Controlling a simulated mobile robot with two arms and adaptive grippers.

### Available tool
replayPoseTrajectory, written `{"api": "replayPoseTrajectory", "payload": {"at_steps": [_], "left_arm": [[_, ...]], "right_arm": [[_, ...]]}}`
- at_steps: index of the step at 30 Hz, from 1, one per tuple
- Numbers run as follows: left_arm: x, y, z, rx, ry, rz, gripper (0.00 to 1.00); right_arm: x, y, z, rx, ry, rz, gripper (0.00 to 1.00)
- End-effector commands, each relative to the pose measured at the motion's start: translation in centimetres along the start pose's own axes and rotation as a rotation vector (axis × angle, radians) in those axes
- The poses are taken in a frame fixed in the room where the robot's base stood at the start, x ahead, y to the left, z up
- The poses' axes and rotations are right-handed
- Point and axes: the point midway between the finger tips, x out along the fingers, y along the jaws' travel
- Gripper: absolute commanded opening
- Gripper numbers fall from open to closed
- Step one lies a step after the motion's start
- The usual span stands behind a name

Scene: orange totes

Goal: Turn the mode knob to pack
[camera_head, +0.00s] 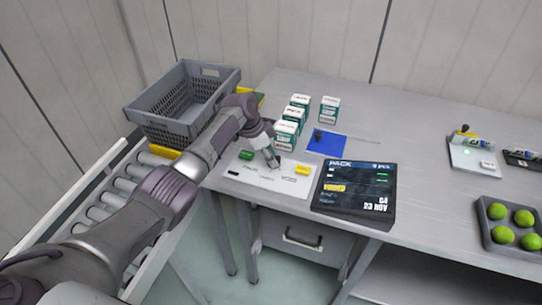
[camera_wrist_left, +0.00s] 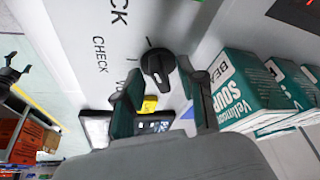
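The black mode knob (camera_wrist_left: 158,66) stands on a white panel (camera_head: 250,180) printed with PACK, CHECK and VOID. In the left wrist view it lies between and just ahead of the fingertips, and I cannot tell which label it points to. My left gripper (camera_head: 274,164) is low over the panel in the head view, where it hides the knob. In the left wrist view my left gripper (camera_wrist_left: 160,85) is open, its fingers on either side of the knob. A dark pronged shape at that view's left edge may be my right gripper; its state is unclear.
Green-and-white soup boxes (camera_head: 287,133) stand close behind the panel. A dark PACK display (camera_head: 355,190) lies right of it, with a blue mat (camera_head: 326,143) behind. A grey crate (camera_head: 185,105) and rollers are left. A tray of green fruit (camera_head: 487,235) is far right.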

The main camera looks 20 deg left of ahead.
Motion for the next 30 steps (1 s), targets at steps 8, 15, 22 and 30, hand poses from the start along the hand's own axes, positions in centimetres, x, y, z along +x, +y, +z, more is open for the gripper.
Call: {"api": "replayPoseTrajectory", "payload": {"at_steps": [8,15,22,30], "left_arm": [[-0.7,-0.1,0.0,0.0,0.002,-0.002,0.4],[-5.2,-0.1,0.0,0.001,0.003,-0.004,0.4],[-9.8,-0.1,0.0,0.0,0.002,-0.003,0.4],[-11.9,0.0,0.0,0.0,0.0,0.0,0.4]], "right_arm": [[0.0,0.1,0.1,-0.001,-0.001,0.001,0.85],[0.0,0.0,0.1,0.0,-0.001,0.0,0.85],[0.0,0.0,0.0,0.0,-0.001,0.0,0.85],[0.0,-0.1,0.0,0.0,0.0,-0.001,0.85]]}}
